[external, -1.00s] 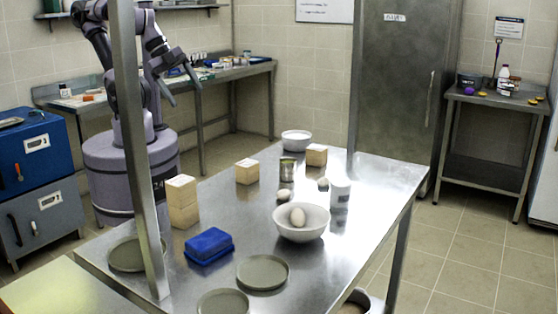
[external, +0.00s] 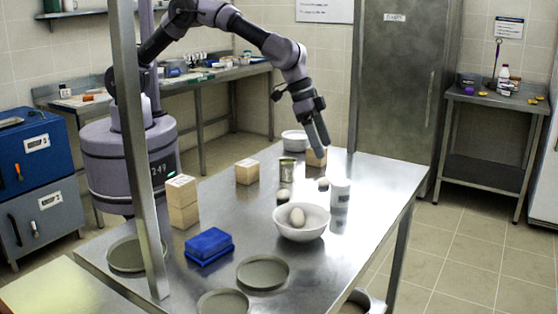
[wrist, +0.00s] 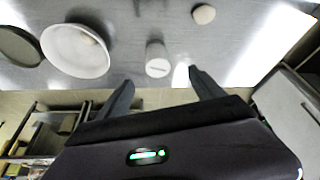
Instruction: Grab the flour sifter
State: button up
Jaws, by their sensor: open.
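No thing is clearly recognisable as the flour sifter. A small metal can-like cylinder (external: 287,170) stands upright toward the back of the steel table (external: 370,180). A white upright cylinder (external: 341,192) stands beside the white bowl (external: 302,226); the cylinder also shows in the wrist view (wrist: 157,60), just beyond the gap between my fingertips. My gripper (external: 323,145) points down above the table's far side, near a wooden block. In the wrist view my gripper (wrist: 160,79) is open, with nothing between its fingers.
The bowl holds an egg (external: 297,217). Small egg-like objects (external: 323,184) lie near the cylinders. Wooden blocks (external: 247,172), another bowl (external: 295,140), a blue box (external: 209,244) and dark plates (external: 263,272) occupy the table. Its right end (external: 390,185) is clear.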

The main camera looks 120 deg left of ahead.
aim_at(335, 180)
jog(key=b+x, duration=0.2)
jog(key=x, duration=0.8)
jog(key=shift+f, duration=0.35)
jog(key=x, duration=0.1)
jog(key=b+x, duration=0.1)
jog(key=x, duration=0.1)
jog(key=b+x, duration=0.1)
jog(key=x, duration=0.1)
jog(key=shift+w+d+f, duration=0.15)
jog(key=shift+w+d, duration=0.1)
jog(key=shift+w, duration=0.1)
jog(key=c, duration=1.6)
